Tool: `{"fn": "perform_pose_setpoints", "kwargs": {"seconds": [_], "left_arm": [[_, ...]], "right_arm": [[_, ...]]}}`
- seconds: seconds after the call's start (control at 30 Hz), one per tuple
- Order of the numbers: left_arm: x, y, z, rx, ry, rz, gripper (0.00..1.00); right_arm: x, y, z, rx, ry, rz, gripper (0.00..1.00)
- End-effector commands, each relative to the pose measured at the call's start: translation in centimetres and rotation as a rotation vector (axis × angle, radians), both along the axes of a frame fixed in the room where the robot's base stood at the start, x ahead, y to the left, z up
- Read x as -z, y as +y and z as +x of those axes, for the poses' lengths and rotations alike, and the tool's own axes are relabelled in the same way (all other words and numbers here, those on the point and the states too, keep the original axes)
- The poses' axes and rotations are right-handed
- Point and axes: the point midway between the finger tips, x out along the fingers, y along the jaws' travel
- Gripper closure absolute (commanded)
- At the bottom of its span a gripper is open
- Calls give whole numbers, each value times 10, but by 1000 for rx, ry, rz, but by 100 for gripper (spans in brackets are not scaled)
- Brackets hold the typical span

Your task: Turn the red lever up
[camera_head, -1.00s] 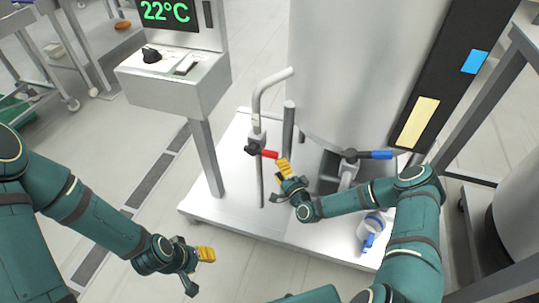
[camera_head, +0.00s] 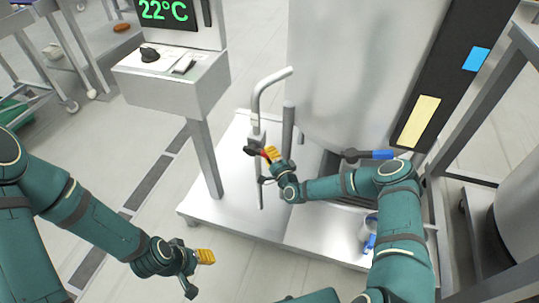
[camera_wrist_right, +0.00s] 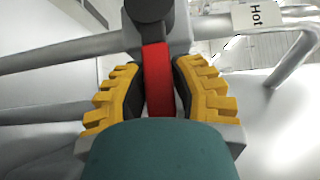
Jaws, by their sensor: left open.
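The red lever (camera_wrist_right: 158,82) sits on a black valve hub (camera_head: 253,149) on the thin metal pipe, roughly level and pointing right in the head view. Most of it is hidden there by my right gripper (camera_head: 268,154). In the right wrist view, the yellow-ridged fingers of my right gripper (camera_wrist_right: 158,95) lie on both sides of the red lever with their dark pads against it. My left gripper (camera_head: 203,272) is open and empty, low in the head view, away from the lever.
A blue lever (camera_head: 382,154) is on another valve to the right. A control box (camera_head: 172,80) stands left on a post, and the steel tank (camera_head: 350,70) rises behind. A blue-and-white object (camera_head: 369,232) is on the platform (camera_head: 225,200).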

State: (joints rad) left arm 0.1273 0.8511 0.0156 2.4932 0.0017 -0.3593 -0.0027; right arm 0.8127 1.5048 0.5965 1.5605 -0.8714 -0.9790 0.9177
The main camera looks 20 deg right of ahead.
Motion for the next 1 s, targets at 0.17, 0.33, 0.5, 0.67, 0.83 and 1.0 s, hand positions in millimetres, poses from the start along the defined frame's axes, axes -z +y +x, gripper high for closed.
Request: {"fn": "perform_pose_setpoints", "kwargs": {"seconds": [0.17, 0.33, 0.5, 0.67, 0.83, 1.0], "left_arm": [[0, 0, 0, 0, 0, 0, 53], [0, 0, 0, 0, 0, 0, 53], [-4, 0, -1, 0, 1, 0, 53], [-14, 0, -2, 1, 6, -1, 53], [-31, -1, -6, 3, 13, -3, 53], [-47, -1, -9, 5, 20, -4, 53]], "right_arm": [[0, 0, 0, 0, 0, -1, 100], [-1, 0, 0, 0, 0, -1, 100], [-4, 0, 1, 0, 9, -18, 100], [-10, 0, 1, -1, 41, -68, 100], [-21, -2, 1, -2, 104, -164, 100], [-30, -10, 3, 0, 178, -276, 100]]}}
